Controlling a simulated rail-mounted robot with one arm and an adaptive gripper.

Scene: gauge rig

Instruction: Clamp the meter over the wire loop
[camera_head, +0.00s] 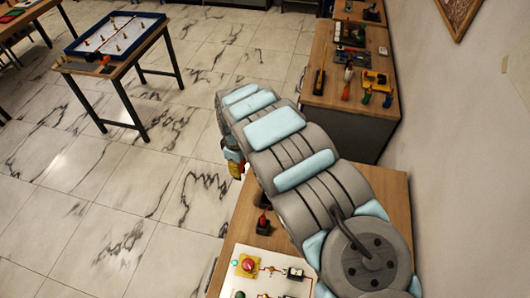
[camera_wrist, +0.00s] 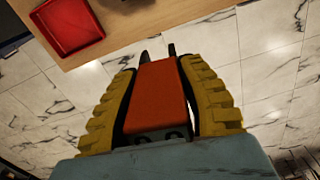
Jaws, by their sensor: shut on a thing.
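My gripper (camera_wrist: 160,95) is shut on an orange-red block-shaped body, which I take to be the meter (camera_wrist: 160,90). Two dark prongs stick out at its far end. The yellow ribbed fingers press on its two sides. In the head view my gripper (camera_head: 236,167) shows small beside my arm, off the left edge of the near bench and over the floor; the meter is barely visible there. A white board (camera_head: 230,291) on the near bench carries a red button on a yellow box and red wiring (camera_head: 273,270). I cannot make out which wire is the loop; my arm hides part of the board.
A black device with a red top (camera_head: 263,223) stands behind the board. A second bench (camera_head: 318,88) with several tools is farther back. A blue-rimmed game table (camera_head: 115,35) stands at far left. The wrist view shows a red tray (camera_wrist: 70,28) on wood. Open marble floor lies left.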

